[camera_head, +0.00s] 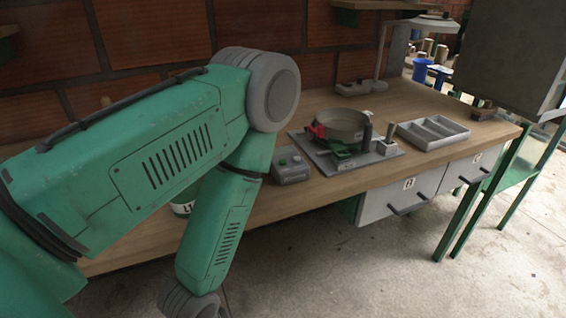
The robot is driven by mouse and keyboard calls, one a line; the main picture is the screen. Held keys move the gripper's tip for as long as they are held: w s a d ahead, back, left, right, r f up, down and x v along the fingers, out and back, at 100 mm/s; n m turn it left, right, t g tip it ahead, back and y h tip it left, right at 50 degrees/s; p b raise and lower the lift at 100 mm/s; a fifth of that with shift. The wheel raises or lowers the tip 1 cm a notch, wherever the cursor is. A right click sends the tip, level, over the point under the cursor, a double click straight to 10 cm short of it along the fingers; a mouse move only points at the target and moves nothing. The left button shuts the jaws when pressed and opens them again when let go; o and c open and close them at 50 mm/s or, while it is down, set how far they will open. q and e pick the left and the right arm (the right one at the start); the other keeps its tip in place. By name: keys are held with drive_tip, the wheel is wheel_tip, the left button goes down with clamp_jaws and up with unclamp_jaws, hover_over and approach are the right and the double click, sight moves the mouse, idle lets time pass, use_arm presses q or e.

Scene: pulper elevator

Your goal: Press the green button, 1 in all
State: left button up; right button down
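A small grey control box (290,167) stands on the wooden workbench near its front edge, just right of my green arm. Its top carries a small green button (296,159); the details are too small to read, and I cannot tell whether it is pressed. My green arm comes in from the left, bends at a grey joint above the bench and runs down in front of the bench edge. Its lower end leaves the picture at the bottom, so my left gripper is out of view. My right arm and gripper do not show.
Right of the box, a plate (375,161) bears a round metal pan (343,124) with red and green parts. A grey divided tray (432,132) lies further right. A lamp stands behind. White drawers (400,198) hang beneath the wooden bench (250,215). The floor in front is clear.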

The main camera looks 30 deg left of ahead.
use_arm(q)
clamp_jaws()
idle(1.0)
